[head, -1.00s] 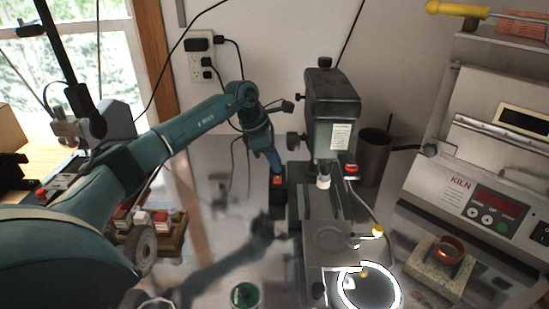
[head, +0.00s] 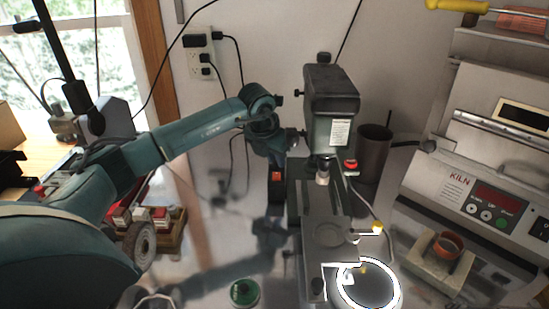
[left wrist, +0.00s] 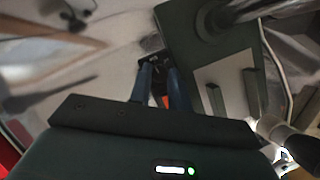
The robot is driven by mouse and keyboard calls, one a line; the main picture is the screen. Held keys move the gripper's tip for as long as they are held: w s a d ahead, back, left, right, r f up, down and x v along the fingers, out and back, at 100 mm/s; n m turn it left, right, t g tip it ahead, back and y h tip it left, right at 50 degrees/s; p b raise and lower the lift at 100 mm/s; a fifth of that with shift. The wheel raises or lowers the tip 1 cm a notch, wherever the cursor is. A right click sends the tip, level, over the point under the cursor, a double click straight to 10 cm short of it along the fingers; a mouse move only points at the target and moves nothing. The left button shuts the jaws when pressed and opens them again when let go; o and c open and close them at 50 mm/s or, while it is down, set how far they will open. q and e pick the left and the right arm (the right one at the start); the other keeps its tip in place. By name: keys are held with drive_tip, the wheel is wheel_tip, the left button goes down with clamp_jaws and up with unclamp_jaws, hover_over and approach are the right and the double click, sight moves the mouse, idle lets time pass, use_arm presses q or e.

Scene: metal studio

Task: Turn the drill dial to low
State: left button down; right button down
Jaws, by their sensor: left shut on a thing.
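The drill press (head: 332,100) stands upright in the middle of the head view, with a grey head, a chuck and a red button (head: 350,166) at its front right. The dark dial is on the left side of its head and is mostly hidden by my gripper. My left gripper (head: 290,141) is at that side, shut on the dial. In the left wrist view its two blue fingers (left wrist: 158,78) point at a small dark part beside the drill's green body (left wrist: 187,45). The dial's marks cannot be read. My right gripper is not in view.
The kiln (head: 470,190) and a dark cup (head: 373,155) stand to the right. A green-lidded jar (head: 244,292) and a lit ring (head: 370,287) are in front. A wooden crate (head: 170,235) is at left.

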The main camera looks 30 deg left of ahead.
use_arm(q)
drive_tip(key=shift+n+y+b, duration=0.35)
drive_tip(key=shift+n+y, duration=0.35)
drive_tip(key=shift+n, duration=0.8)
drive_tip(key=c, duration=1.6)
unclamp_jaws()
drive_tip(key=shift+d, duration=0.1)
